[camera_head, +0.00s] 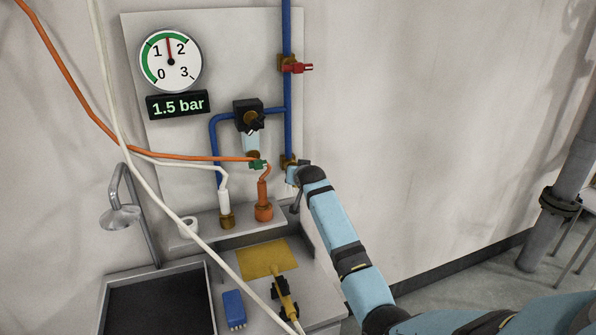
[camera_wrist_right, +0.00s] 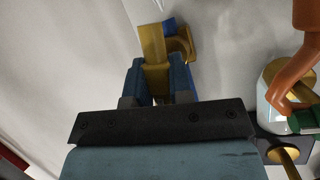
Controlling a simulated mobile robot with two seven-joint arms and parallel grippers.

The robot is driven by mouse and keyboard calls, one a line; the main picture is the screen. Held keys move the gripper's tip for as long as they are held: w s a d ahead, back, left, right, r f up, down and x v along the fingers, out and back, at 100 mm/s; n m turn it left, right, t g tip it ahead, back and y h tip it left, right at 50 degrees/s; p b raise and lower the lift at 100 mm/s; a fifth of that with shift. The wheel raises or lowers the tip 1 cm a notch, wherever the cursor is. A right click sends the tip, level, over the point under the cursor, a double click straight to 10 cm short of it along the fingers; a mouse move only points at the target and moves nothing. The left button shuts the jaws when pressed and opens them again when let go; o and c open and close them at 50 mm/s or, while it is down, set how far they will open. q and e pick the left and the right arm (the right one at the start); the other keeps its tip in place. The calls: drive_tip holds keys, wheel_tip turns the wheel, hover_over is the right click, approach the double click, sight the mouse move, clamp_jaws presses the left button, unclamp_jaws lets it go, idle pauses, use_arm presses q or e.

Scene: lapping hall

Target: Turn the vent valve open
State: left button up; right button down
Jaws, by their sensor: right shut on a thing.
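The valve at the lower end of the blue vertical pipe, which I take for the vent valve (camera_head: 287,160), has a brass body. It is mostly hidden by my right gripper (camera_head: 291,174) in the head view. In the right wrist view its yellow handle (camera_wrist_right: 153,45) stands between the two blue fingers of my right gripper (camera_wrist_right: 157,80), which are shut on it. The brass body (camera_wrist_right: 183,42) shows just behind the handle. My left gripper is not in view.
A red-handled valve (camera_head: 296,68) sits higher on the blue pipe (camera_head: 287,30). A round gauge (camera_head: 170,60) and a display (camera_head: 178,104) reading 1.5 bar are at upper left. An orange fitting (camera_head: 264,203) and hoses are close left of my gripper. Bare wall lies right.

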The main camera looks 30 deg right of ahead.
drive_tip(key=shift+n, duration=0.3)
idle(0.5)
drive_tip(key=c, duration=1)
unclamp_jaws()
drive_tip(key=shift+c, duration=0.2)
drive_tip(key=b+v, duration=0.1)
drive_tip(key=v, duration=1.2)
drive_tip(key=shift+s+a+b, duration=0.3)
drive_tip(key=shift+a, duration=0.05)
